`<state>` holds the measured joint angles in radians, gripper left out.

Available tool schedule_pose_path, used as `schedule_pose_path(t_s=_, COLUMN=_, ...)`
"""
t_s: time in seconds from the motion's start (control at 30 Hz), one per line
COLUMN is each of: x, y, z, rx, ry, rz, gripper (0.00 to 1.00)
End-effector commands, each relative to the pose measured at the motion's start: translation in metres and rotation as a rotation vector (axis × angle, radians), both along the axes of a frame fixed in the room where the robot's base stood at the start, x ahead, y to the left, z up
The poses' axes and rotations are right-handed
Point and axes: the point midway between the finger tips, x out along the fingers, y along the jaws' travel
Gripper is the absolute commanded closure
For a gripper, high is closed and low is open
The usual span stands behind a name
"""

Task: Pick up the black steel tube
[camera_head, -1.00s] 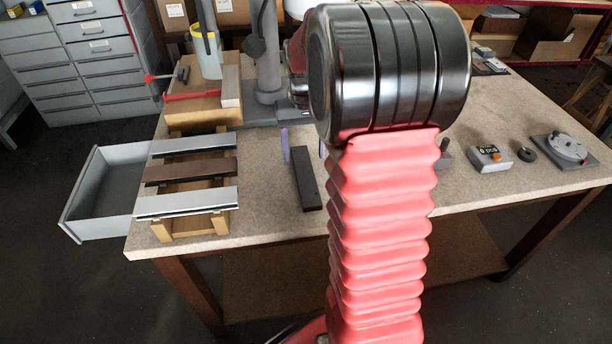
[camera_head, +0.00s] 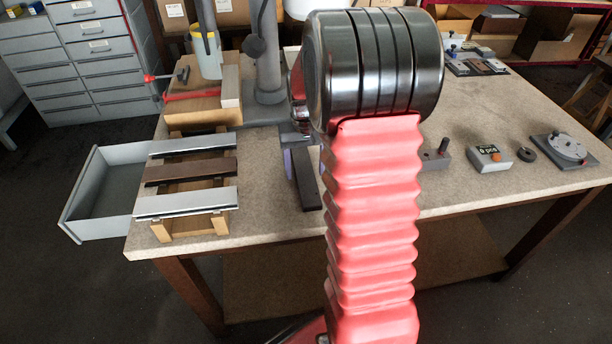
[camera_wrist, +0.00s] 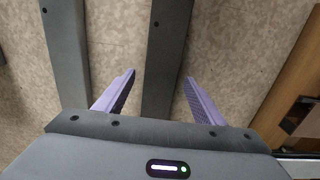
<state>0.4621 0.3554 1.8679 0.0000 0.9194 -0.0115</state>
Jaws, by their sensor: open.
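A long black bar, which looks like the black steel tube (camera_head: 306,182), lies on the bench just left of my arm. In the wrist view the tube (camera_wrist: 168,45) runs between my gripper's two purple fingers (camera_wrist: 159,77), with a gap on both sides. My gripper is open and empty above it. The tube's near part is hidden behind the gripper body. In the head view only a bit of purple finger shows beside the tube; my arm hides the rest of the gripper.
A second dark bar (camera_wrist: 66,55) lies parallel to the left in the wrist view. In the head view, a wooden rack (camera_head: 165,228) with several profiles stands left, beside an open grey drawer (camera_head: 85,215). A counter box (camera_head: 488,158) and round fixture (camera_head: 565,150) sit right.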

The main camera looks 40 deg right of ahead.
Motion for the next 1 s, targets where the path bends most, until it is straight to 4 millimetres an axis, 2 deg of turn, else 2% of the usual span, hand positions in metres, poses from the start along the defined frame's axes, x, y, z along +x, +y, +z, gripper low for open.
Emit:
schedule_pose_path(t_s=0.13, x=0.0001, y=0.0002, z=-0.0072, rx=0.0, ry=-0.001, rz=0.0, gripper=0.37)
schedule_pose_path(t_s=0.63, x=0.0003, y=0.0005, z=-0.0068, rx=0.0, ry=-0.001, rz=0.001, gripper=0.37)
schedule_pose_path(t_s=1.0, x=0.0004, y=0.0006, z=-0.0067, rx=0.0, ry=-0.001, rz=0.001, gripper=0.63)
